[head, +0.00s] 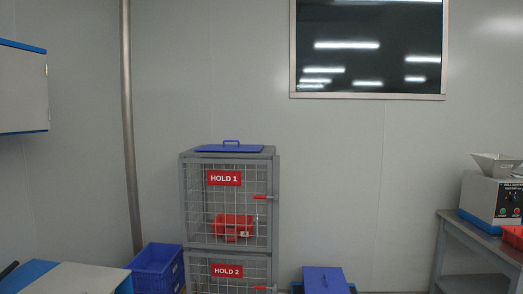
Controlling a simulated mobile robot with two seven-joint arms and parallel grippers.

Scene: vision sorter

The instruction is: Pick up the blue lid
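Neither of my grippers is in view.
A red bin (233,227) sits inside the upper cage, above a cage marked HOLD 2 (226,271). A blue crate (155,268) stands left of the cages. A bench (478,242) at right carries a machine (488,197) and a red tray (513,236). A pipe (129,120) runs up the wall.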

